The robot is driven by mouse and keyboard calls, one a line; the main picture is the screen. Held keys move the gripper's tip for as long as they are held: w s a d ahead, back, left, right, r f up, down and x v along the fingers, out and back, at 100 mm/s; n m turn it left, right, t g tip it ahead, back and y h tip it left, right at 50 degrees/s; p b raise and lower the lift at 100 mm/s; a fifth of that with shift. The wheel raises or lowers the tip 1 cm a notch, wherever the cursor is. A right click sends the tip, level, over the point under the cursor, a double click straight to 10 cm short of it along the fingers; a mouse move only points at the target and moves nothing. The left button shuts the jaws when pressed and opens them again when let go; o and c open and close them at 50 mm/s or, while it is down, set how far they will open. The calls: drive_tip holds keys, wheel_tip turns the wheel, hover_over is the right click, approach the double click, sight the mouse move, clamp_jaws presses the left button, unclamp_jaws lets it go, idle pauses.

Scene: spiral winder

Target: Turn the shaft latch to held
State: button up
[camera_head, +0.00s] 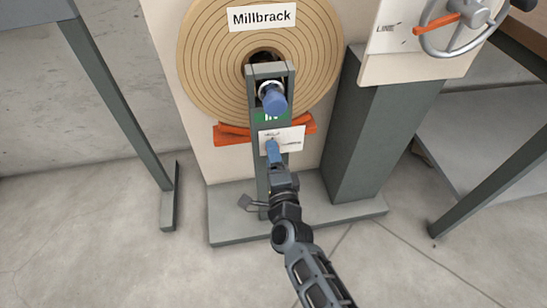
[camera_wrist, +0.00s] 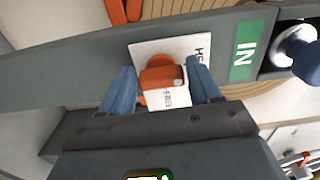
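The shaft latch (camera_wrist: 160,76) is a small orange part with a rounded hub on a white label plate (camera_wrist: 143,50). In the wrist view, one word on the plate looks like "FREE" near the latch's lower end; another is partly hidden behind the right finger. The plate (camera_head: 294,138) also shows in the head view, on the grey upright post, where my gripper hides the latch. My gripper (camera_wrist: 161,84) has its two blue fingers apart, one on each side of the latch. I cannot tell whether they touch it. My gripper (camera_head: 272,152) is in front of the plate in the head view.
A blue-tipped shaft end (camera_head: 273,98) sticks out above the plate, beside a green "IN" label (camera_wrist: 243,52). The large tan spiral disc (camera_head: 210,60) labelled "Millbrack" is behind the post. Orange bars (camera_head: 231,134) cross behind it. A handwheel (camera_head: 455,45) is at upper right.

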drive_tip(key=shift+o, duration=1.3)
drive_tip(key=shift+d, duration=0.1)
drive_tip(key=p+v, duration=0.1)
drive_tip(key=v, duration=0.6)
drive_tip(key=shift+s+p, duration=0.4)
drive_tip(key=shift+d, duration=0.1)
